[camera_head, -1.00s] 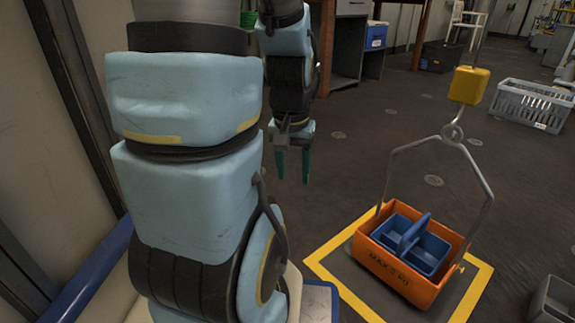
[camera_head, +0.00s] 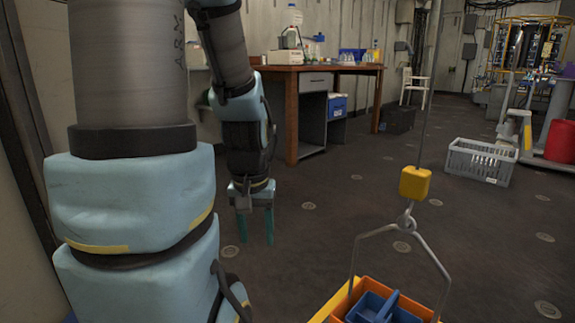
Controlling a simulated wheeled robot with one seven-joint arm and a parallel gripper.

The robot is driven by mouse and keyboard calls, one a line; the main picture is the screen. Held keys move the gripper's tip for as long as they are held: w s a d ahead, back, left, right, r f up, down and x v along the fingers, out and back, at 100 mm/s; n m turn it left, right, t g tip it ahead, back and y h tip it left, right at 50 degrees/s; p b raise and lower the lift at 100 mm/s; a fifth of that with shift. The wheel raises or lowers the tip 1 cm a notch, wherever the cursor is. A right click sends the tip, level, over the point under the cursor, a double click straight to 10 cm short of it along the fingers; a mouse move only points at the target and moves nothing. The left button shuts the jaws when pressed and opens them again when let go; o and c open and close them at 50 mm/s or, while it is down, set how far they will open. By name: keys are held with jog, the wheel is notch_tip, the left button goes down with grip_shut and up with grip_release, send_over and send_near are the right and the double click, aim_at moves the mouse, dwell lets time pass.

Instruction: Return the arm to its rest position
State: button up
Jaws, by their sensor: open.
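My gripper (camera_head: 256,226) hangs from my light-blue arm left of centre in the head view. Its two teal fingers point down and stand apart, with nothing between them. It is over bare dark floor, in front of the wooden desk and to the left of the hanging orange bin. My arm's thick links fill the left side of the view and hide what is behind them.
An orange bin (camera_head: 425,311) with a blue caddy (camera_head: 375,308) hangs from a metal bail under a yellow block (camera_head: 415,183). A wooden desk (camera_head: 291,118) stands behind. A grey crate (camera_head: 480,160) sits at right. Open floor lies between.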

notch_tip(320, 180, up, 40)
jog(key=p, duration=3.7)
